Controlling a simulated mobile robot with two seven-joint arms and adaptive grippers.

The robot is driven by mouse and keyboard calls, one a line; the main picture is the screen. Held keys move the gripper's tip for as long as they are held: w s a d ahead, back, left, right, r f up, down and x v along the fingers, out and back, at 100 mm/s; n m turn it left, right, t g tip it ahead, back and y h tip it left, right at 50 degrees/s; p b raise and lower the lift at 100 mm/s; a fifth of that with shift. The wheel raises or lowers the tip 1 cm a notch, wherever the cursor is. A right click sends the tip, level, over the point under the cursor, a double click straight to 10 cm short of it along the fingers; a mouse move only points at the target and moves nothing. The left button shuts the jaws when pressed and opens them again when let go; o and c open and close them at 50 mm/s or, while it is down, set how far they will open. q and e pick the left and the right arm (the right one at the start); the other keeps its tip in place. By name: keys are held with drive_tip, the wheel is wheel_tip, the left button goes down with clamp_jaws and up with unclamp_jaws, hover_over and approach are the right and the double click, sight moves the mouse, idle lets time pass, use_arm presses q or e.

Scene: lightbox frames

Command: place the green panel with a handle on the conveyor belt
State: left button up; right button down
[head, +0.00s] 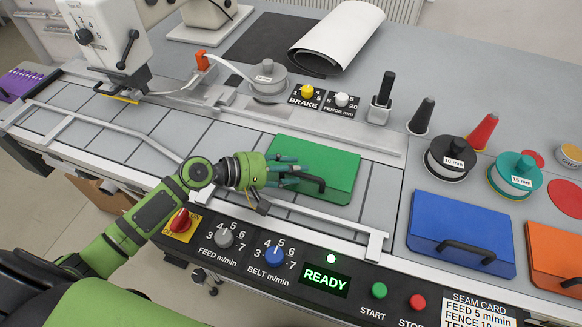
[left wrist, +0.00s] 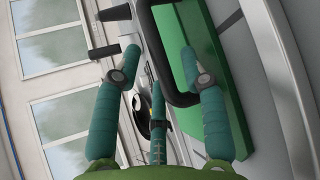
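The green panel (head: 330,160) lies flat on the grey segmented conveyor belt (head: 228,141), towards its right end. Its black handle (head: 312,182) is on the side nearer me. My left gripper (head: 292,172) is at the panel's left part, with its fingers close to the handle. In the left wrist view the fingers (left wrist: 160,52) are spread apart, with the black handle (left wrist: 160,72) showing between them and the green panel (left wrist: 215,75) behind. Finger contact with the handle cannot be told. My right gripper is not in view.
A blue panel (head: 450,226) and an orange panel (head: 558,255) with handles lie at the right. Black and teal discs (head: 515,172) stand behind them. A metal rail (head: 330,222) runs along the belt's near side, above the control panel with knobs and a READY display (head: 325,281).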

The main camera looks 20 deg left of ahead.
use_arm(q)
drive_tip(key=b+v, duration=0.3)
drive_tip(key=v, duration=0.8)
drive_tip(key=shift+f, duration=0.15)
drive_tip(key=shift+s+a+r, duration=0.3)
drive_tip(key=shift+a+r, duration=0.05)
drive_tip(key=shift+a, duration=0.05)
idle(1.0)
